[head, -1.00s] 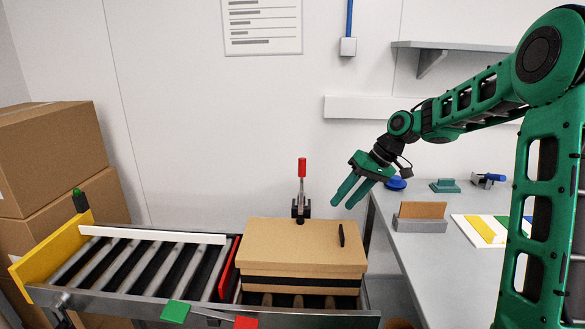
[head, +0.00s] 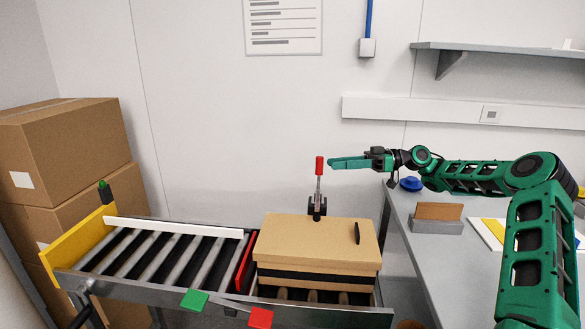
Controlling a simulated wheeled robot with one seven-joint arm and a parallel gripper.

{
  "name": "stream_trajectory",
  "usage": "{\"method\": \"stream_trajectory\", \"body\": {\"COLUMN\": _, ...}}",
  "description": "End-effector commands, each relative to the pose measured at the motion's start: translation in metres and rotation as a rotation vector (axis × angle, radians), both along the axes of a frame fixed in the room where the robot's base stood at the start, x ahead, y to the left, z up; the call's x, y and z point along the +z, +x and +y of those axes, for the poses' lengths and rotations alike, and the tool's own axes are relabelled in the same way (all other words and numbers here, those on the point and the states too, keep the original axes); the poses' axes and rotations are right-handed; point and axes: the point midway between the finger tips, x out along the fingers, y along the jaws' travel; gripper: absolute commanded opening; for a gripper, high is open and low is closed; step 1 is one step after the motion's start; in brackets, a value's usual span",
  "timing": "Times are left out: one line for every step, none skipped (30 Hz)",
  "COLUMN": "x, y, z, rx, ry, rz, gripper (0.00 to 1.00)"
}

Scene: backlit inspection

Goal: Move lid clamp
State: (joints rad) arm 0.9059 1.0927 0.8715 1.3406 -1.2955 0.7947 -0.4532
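The lid clamp (head: 317,190) has a red-tipped handle (head: 320,165) that stands upright. Its dark base sits at the back edge of a closed cardboard box (head: 312,240). My gripper (head: 332,163) is level with the red tip and just right of it, fingers pointing left. Nothing is seen held.
The box rests on a roller conveyor (head: 165,252) beside a red stop plate (head: 243,262). A black handle (head: 357,233) stands on the lid. A grey bench (head: 425,255) with a card holder (head: 437,218) is at right. Stacked cartons (head: 65,150) are at left.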

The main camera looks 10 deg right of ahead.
Motion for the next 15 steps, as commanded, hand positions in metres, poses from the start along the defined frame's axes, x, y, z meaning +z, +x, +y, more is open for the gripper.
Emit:
{"method": "stream_trajectory", "body": {"x": 0.001, "y": 0.000, "z": -0.007, "rx": -0.002, "ry": 0.018, "rz": -0.026, "gripper": 0.37}}
{"method": "stream_trajectory", "body": {"x": 0.002, "y": 0.000, "z": -0.009, "rx": -0.002, "ry": 0.024, "rz": -0.040, "gripper": 0.37}}
{"method": "stream_trajectory", "body": {"x": 0.002, "y": -0.001, "z": -0.011, "rx": -0.001, "ry": 0.030, "rz": -0.055, "gripper": 0.37}}
{"method": "stream_trajectory", "body": {"x": 0.003, "y": -0.001, "z": -0.011, "rx": -0.001, "ry": 0.034, "rz": -0.061, "gripper": 0.37}}
{"method": "stream_trajectory", "body": {"x": 0.003, "y": -0.001, "z": -0.010, "rx": 0.000, "ry": 0.035, "rz": -0.065, "gripper": 0.37}}
{"method": "stream_trajectory", "body": {"x": 0.003, "y": -0.001, "z": -0.009, "rx": 0.001, "ry": 0.037, "rz": -0.069, "gripper": 0.37}}
{"method": "stream_trajectory", "body": {"x": 0.004, "y": -0.001, "z": -0.006, "rx": 0.001, "ry": 0.037, "rz": -0.070, "gripper": 0.37}}
{"method": "stream_trajectory", "body": {"x": 0.004, "y": 0.000, "z": -0.003, "rx": 0.001, "ry": 0.037, "rz": -0.070, "gripper": 0.37}}
{"method": "stream_trajectory", "body": {"x": 0.004, "y": 0.000, "z": 0.001, "rx": 0.001, "ry": 0.036, "rz": -0.068, "gripper": 0.37}}
{"method": "stream_trajectory", "body": {"x": 0.004, "y": 0.001, "z": 0.006, "rx": 0.001, "ry": 0.035, "rz": -0.067, "gripper": 0.37}}
{"method": "stream_trajectory", "body": {"x": 0.004, "y": 0.001, "z": 0.010, "rx": 0.001, "ry": 0.035, "rz": -0.067, "gripper": 0.37}}
{"method": "stream_trajectory", "body": {"x": 0.003, "y": 0.001, "z": 0.017, "rx": 0.001, "ry": 0.035, "rz": -0.067, "gripper": 0.37}}
{"method": "stream_trajectory", "body": {"x": 0.004, "y": 0.002, "z": 0.022, "rx": 0.001, "ry": 0.036, "rz": -0.066, "gripper": 0.37}}
{"method": "stream_trajectory", "body": {"x": 0.004, "y": 0.003, "z": 0.027, "rx": 0.000, "ry": 0.035, "rz": -0.066, "gripper": 0.37}}
{"method": "stream_trajectory", "body": {"x": 0.004, "y": 0.004, "z": 0.034, "rx": 0.000, "ry": 0.035, "rz": -0.067, "gripper": 0.37}}
